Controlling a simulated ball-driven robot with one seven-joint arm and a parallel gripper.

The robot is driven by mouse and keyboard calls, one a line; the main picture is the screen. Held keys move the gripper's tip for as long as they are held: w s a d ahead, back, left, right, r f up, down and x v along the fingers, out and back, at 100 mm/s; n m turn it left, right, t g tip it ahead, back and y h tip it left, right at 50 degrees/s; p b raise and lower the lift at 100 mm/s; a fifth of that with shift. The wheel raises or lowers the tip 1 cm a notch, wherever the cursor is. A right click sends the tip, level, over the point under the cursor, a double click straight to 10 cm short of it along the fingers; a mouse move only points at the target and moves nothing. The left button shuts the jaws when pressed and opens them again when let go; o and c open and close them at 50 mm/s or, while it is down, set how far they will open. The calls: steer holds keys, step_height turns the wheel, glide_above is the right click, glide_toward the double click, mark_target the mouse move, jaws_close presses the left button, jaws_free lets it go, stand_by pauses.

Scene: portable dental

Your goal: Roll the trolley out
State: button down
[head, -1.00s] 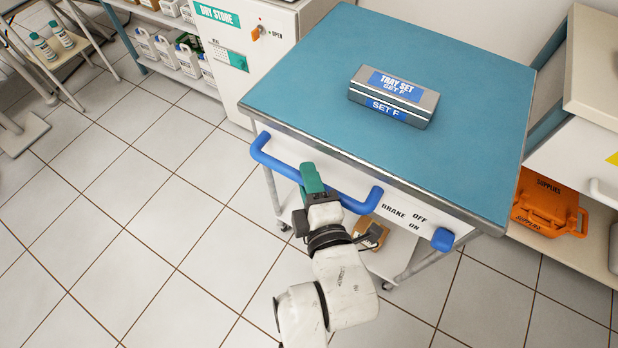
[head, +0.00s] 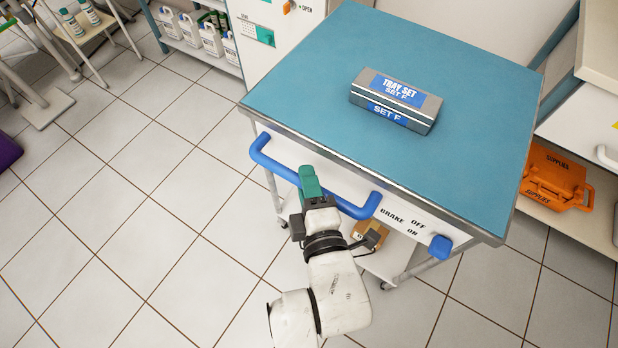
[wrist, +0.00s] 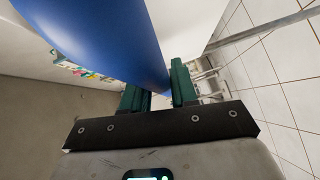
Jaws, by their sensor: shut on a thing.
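The trolley has a teal top (head: 300,80) with a metal rim. A blue handle bar (head: 268,165) runs along its near side. My gripper (head: 311,184) is shut on the handle bar near its middle. In the wrist view the blue bar (wrist: 110,40) passes at the green fingers of my gripper (wrist: 160,85). A blue brake knob (head: 440,247) sits on the front panel, right of the handle, by the words BRAKE, OFF and ON. A grey box labelled TRAY SET SET F (head: 395,100) lies on the top.
A dry store cabinet (head: 270,30) and a shelf of white bottles (head: 200,35) stand behind at left. An orange supplies case (head: 555,180) sits on a shelf close to the trolley's right. The tiled floor (head: 130,200) at left is clear.

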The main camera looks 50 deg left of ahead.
steer(key=shift+s+f, duration=0.2)
steer(key=shift+s, duration=0.1)
steer(key=c, duration=1)
jaws_free()
steer(key=shift+d+r, duration=0.1)
steer(key=p+v, duration=0.1)
steer(key=v, duration=0.9)
steer(key=shift+s+d, duration=0.2)
steer(key=shift+d, duration=0.15)
